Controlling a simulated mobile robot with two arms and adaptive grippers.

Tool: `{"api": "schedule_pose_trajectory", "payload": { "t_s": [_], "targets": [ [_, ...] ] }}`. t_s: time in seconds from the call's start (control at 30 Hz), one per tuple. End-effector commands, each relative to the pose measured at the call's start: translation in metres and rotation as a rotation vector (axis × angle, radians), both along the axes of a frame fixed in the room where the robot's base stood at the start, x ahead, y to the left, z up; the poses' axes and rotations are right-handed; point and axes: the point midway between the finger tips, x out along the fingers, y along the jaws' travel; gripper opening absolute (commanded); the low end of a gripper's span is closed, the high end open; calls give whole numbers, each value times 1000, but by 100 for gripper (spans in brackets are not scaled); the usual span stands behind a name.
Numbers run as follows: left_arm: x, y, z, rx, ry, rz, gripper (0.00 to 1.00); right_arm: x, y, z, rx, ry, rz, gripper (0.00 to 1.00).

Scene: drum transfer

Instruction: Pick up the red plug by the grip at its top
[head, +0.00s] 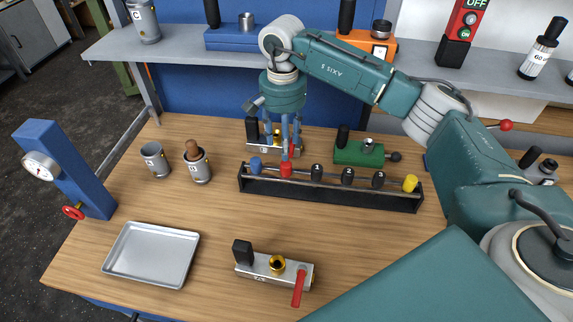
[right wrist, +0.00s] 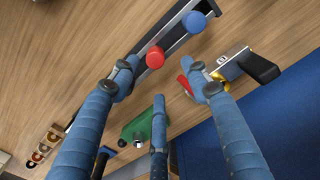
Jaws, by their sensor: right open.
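The red plug (head: 286,169) stands in the long dark rack (head: 330,191), second from the left, beside a blue plug (head: 255,165). My right gripper (head: 284,150) points down just above and behind the red plug. In the right wrist view, its blue fingers (right wrist: 163,88) are spread and empty. The red plug (right wrist: 155,57) shows beyond the fingertips, and the blue plug (right wrist: 194,22) is to its right. I cannot tell whether a finger touches the red plug. My left gripper is not in view.
The rack also holds several black plugs (head: 317,172) and a yellow plug (head: 410,183). A green block (head: 359,153) and a silver valve block (head: 260,148) stand behind it. Two metal cups (head: 156,160) (head: 199,166) are left. A tray (head: 152,254) and a red-handled valve (head: 274,268) lie in front.

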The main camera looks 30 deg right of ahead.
Motion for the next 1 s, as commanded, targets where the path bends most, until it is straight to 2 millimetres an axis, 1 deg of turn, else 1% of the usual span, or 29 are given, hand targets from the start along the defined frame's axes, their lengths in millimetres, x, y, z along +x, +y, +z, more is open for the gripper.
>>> {"api": "schedule_pose_trajectory", "payload": {
  "t_s": [0.03,0.1,0.27,0.43,0.5,0.6,0.7,0.87,1.0],
  "targets": [
    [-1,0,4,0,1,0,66,-1,0,-6,0,3,-1,47],
    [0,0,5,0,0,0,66,0,0,-13,-1,1,-1,47],
    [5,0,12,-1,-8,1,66,-3,-1,-23,0,2,0,47],
    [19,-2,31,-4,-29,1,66,-10,-3,-46,-1,4,0,47],
    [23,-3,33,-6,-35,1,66,-9,-2,-58,1,4,-1,47],
    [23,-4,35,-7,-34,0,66,-9,-3,-67,-1,1,-2,47],
    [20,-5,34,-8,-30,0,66,-8,-3,-71,-1,-1,-1,47],
    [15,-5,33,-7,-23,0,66,-8,-3,-71,-1,-1,-1,47],
    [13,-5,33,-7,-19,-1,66,-8,-3,-71,0,-1,-1,19]
  ]
}}
